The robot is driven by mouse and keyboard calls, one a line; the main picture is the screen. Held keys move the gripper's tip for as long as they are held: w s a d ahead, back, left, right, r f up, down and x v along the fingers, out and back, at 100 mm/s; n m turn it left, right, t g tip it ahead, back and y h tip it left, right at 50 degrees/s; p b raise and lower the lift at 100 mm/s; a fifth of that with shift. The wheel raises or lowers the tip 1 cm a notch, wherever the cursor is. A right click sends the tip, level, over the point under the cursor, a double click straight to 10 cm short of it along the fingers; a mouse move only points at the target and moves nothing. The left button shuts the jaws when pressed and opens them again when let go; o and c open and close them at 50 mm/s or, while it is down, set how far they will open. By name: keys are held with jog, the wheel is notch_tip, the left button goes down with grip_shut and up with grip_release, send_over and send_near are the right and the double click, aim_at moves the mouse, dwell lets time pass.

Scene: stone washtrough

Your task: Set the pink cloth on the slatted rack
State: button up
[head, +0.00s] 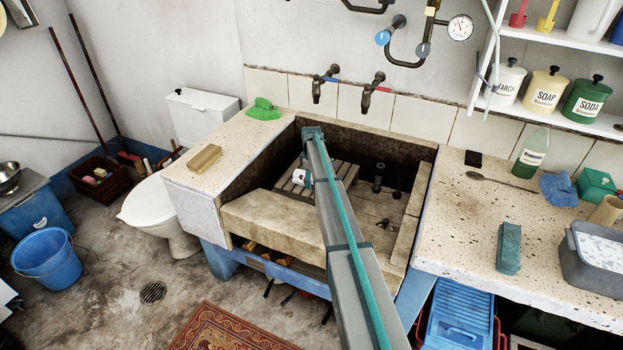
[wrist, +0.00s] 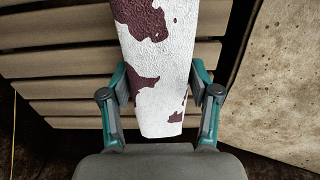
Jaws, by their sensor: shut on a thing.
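My gripper (wrist: 160,88) is shut on a white cloth-like piece with dark maroon patches (wrist: 158,50), one finger on each side. No plainly pink cloth shows; I cannot tell whether this piece is the task's cloth. In the head view a small white end of the held piece (head: 300,177) shows beside my arm, inside the stone trough. The slatted rack (head: 347,171) lies in the trough, partly hidden by my arm. In the wrist view its pale slats (wrist: 60,86) lie behind the held piece; I cannot tell whether they touch.
The trough's stone front wall (head: 262,222) is near the rack. Two taps (head: 372,88) hang above the back. A green cloth-like thing (head: 263,109) and a tan brush or sponge (head: 204,158) lie on the left ledge. The right counter (head: 455,235) holds several items.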

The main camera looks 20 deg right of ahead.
jog(key=shift+f, duration=0.2)
jog(key=o, duration=1.3)
notch_tip(320, 180, up, 12)
jog(key=shift+r+b, duration=0.1)
jog(key=shift+b, duration=1.15)
